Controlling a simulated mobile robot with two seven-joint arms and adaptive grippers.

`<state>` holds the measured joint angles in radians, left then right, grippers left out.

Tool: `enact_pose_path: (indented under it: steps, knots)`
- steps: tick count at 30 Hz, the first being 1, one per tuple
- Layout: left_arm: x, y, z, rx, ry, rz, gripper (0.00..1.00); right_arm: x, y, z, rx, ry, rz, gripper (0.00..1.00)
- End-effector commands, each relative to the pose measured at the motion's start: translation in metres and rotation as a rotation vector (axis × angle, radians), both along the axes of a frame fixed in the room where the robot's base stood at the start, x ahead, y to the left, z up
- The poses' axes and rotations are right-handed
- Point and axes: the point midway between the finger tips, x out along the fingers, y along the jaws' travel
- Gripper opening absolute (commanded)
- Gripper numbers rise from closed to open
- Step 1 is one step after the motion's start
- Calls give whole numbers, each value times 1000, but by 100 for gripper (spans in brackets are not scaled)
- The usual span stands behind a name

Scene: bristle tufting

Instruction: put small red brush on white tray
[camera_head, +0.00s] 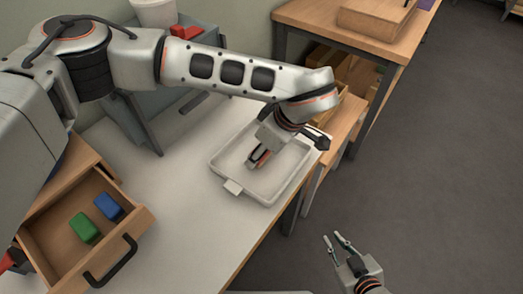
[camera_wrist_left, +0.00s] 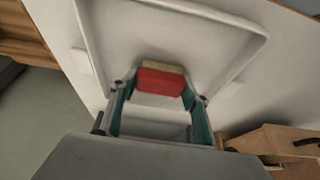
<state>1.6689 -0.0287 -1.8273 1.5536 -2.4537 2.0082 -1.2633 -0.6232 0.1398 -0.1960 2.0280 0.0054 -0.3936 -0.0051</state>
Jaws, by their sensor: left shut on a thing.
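My left gripper (camera_head: 259,158) reaches down over the white tray (camera_head: 283,182) on the table. In the left wrist view it is shut on the small red brush (camera_wrist_left: 160,82), which has a pale tan bristle side. The brush is between the two fingertips, within the outline of the white tray (camera_wrist_left: 125,30). I cannot tell whether the brush touches the tray floor. In the head view the gripper mostly hides the brush. My right gripper (camera_head: 339,243) is open and empty, off the table's edge above the grey floor.
An open wooden drawer (camera_head: 55,243) at the left holds a green block (camera_head: 84,228) and a blue block (camera_head: 108,206). A grey bin (camera_head: 190,60) with red items stands behind my left arm. A wooden table (camera_head: 345,30) stands at the back right. The white tabletop (camera_head: 170,180) between drawer and tray is clear.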

Motion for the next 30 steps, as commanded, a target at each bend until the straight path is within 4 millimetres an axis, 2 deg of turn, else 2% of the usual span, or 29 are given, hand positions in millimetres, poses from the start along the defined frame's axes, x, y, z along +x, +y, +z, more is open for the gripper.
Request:
enact_pose_path:
  steps: [1, 11, 12, 14, 25, 30]
  knots:
    - [0, 0, -5, -1, 2, 0, 26, -1, 0, -1, 0, 2, 1, 15]
    - [0, 0, -6, 0, 0, 0, 26, -4, 0, -2, -1, 6, 1, 15]
    - [0, 0, -7, 1, -1, 1, 49, -4, 0, -2, -1, 7, 1, 15]
    - [0, 0, -7, 1, -1, 1, 63, -4, 0, -3, -1, 7, 1, 15]
    - [0, 0, -4, -1, -1, 1, 63, -4, 0, -4, -1, 10, 2, 15]
    - [-3, -6, 13, -2, -6, -2, 63, -4, 1, -1, 0, 9, 2, 15]
